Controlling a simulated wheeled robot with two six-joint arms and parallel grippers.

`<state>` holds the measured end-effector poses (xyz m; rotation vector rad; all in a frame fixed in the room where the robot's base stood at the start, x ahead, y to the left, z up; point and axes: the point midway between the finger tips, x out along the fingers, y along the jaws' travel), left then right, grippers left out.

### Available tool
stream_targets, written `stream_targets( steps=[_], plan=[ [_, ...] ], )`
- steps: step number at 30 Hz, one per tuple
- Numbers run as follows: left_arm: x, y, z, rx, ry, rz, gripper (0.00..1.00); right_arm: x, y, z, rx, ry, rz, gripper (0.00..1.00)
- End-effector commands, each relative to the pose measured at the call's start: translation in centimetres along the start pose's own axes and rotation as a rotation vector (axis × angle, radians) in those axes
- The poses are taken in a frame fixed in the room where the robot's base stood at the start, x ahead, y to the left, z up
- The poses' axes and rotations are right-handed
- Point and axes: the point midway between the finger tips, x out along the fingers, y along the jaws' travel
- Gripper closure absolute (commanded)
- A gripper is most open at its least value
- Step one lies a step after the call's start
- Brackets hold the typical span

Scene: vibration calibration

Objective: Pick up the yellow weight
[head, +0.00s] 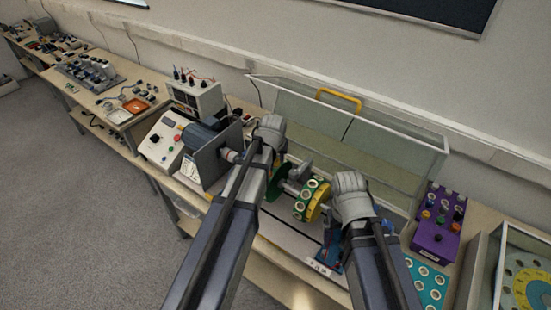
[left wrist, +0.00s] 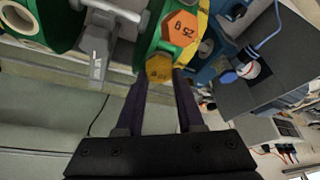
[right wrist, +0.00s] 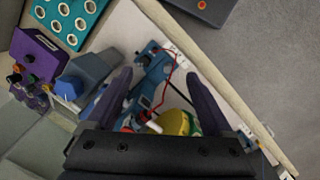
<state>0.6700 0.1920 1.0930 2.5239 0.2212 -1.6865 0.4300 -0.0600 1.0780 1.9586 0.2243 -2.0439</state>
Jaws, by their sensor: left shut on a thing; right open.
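The yellow weight (left wrist: 159,67) is a small hexagonal piece in the left wrist view. My left gripper (left wrist: 160,76) is shut on it, one finger on each side. It sits right beside a green disc (left wrist: 147,42) that bears an orange hexagonal weight (left wrist: 180,28) marked 25 g; I cannot tell whether the yellow weight still touches the disc. In the head view the yellow weight is hidden near my left gripper (head: 270,135). My right gripper (right wrist: 160,78) is open and empty above a blue bracket (right wrist: 152,72) with red wires.
A shaft carries a green disc and a green-yellow disc (head: 311,200). A motor (head: 205,138) stands left. A clear cover (head: 345,140) with a yellow handle stands behind. A purple box (head: 437,225) and a teal tray (head: 427,284) with round holes are at the right.

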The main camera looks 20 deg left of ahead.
Motion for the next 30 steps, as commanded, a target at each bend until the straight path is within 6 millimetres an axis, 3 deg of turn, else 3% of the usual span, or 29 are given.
stream_targets(
  steps=[18, 30],
  plan=[
    [-8.1, 0.0, -3.4, 0.0, 0.0, 0.0, 1.0, -8.7, 0.8, 0.6, 0.003, -0.002, -0.002, 0.14],
    [-8.7, 0.0, -3.6, 0.0, 0.0, 0.0, 1.0, -9.4, 0.9, 0.6, 0.002, -0.003, -0.001, 0.14]
  ],
)
